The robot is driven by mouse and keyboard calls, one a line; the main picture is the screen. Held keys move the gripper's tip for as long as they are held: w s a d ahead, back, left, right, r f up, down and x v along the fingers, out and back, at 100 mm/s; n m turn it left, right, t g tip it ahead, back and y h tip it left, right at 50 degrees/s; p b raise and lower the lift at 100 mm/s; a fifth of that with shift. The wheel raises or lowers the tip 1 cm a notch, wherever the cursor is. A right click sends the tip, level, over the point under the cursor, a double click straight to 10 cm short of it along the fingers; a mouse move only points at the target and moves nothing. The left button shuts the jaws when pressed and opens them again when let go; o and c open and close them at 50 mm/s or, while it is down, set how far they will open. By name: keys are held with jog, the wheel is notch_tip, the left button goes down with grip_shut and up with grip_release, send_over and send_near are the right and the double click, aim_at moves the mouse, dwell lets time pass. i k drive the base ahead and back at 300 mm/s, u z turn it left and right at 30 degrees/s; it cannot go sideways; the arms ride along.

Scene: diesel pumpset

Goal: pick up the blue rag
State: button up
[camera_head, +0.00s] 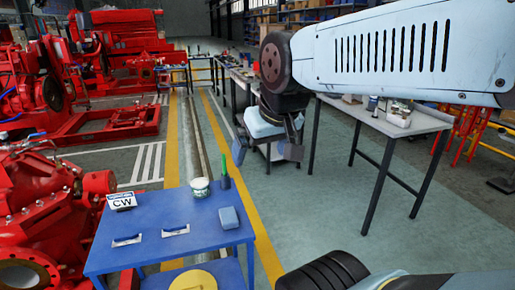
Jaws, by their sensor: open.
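A small, flat, light-blue folded piece, which looks like the blue rag (228,217), lies on the right side of the blue table (180,250) in the lower middle of the head view. My gripper (290,153) hangs from my pale-blue arm, up and to the right of the rag in the picture. It is apart from the rag and appears empty. Its jaws are open, though the fingers are small and dark here. Nothing covers the rag.
On the same table stand a green bottle (225,170), a jar (200,188), a "CW" sign (122,201) and two small pieces with blue and white parts. Red pump machinery (50,195) crowds the left. A grey worktable (385,118) stands right. Floor between the tables is clear.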

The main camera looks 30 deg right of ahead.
aim_at(230, 220)
jog(key=z, duration=0.9)
jog(key=k, duration=1)
jog(key=u, duration=0.65)
jog(key=i, duration=1)
jog(key=z, duration=0.05)
